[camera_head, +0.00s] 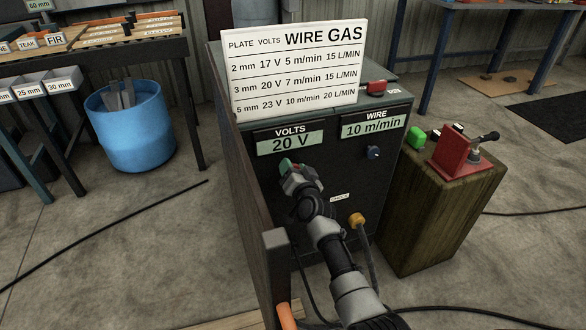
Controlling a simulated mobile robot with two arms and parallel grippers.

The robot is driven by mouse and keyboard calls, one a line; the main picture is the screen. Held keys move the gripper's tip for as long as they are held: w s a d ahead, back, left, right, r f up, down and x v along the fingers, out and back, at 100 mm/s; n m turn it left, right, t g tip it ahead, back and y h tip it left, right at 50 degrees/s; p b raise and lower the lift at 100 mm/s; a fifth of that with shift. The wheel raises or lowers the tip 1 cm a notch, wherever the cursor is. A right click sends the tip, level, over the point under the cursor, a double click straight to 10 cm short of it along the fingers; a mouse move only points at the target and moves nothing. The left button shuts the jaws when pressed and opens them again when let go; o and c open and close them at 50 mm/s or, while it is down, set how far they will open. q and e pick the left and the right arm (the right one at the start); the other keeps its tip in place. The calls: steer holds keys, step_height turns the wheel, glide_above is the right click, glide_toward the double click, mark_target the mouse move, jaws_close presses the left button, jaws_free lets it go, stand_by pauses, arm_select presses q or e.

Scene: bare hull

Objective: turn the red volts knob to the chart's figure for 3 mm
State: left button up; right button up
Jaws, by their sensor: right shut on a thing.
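The white chart (298,68) stands on top of the welding machine (240,170). Its 3 mm row reads 20 V, 7 m/min, 15 L/min. The VOLTS display (290,143) on the front panel reads 20 V. My right gripper (290,168) is at the panel just below that display, shut on the red volts knob, which its fingers almost wholly hide. The knob's pointer cannot be made out. My left gripper is not in view.
The WIRE display (373,124) reads 10 m/min, with a blue knob (373,153) below it. A red switch (376,88) sits on the machine top. A wooden block (430,205) with a red fixture stands right; a blue bin (133,130) stands left.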

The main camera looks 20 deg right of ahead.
steer(key=shift+m, duration=0.6)
steer(key=o, duration=0.8)
steer(key=shift+o, duration=0.2)
steer(key=shift+s, duration=0.25)
arm_select(q)
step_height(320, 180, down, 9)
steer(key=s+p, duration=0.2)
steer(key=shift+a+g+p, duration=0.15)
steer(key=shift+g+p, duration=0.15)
steer(key=shift+p, duration=0.05)
arm_select(e)
steer(key=s, duration=1)
steer(key=shift+s+d, duration=0.15)
steer(key=shift+d, duration=0.05)
